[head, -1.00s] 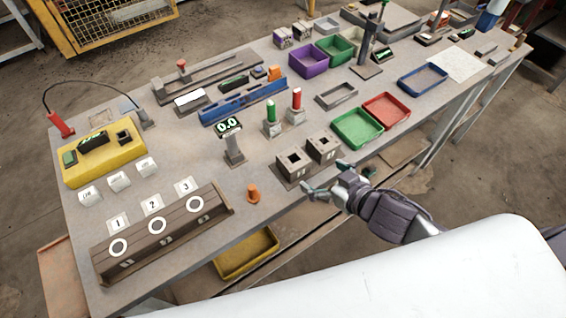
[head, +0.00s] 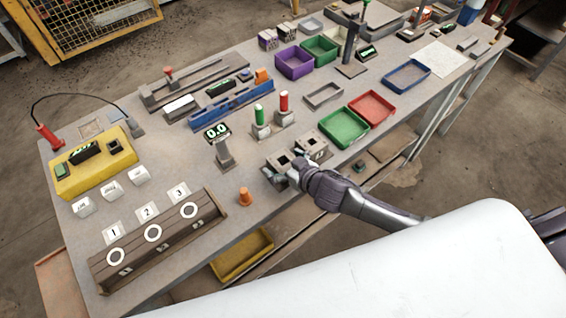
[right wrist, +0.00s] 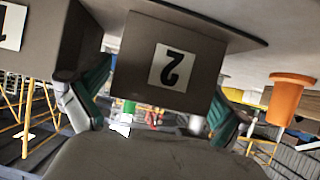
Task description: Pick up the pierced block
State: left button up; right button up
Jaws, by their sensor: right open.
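Two grey-brown pierced blocks with square holes in their tops stand side by side near the front edge of the bench. The left pierced block (head: 283,160) carries an upside-down label 2 in the right wrist view (right wrist: 145,45). The right pierced block (head: 311,143) carries label 1 and shows at the left of the right wrist view (right wrist: 45,45). My right gripper (head: 290,174) is open at the front of the left block. Its teal-padded fingers stand to either side of block 2 in the wrist view; contact cannot be told. My left gripper is not in view.
A green tray (head: 343,127) lies to the right. A long numbered rack (head: 155,245) is at the front left.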

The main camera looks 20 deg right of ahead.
jog(key=c, duration=1.5)
jog(key=shift+o, duration=0.2)
jog(key=shift+r, duration=0.1)
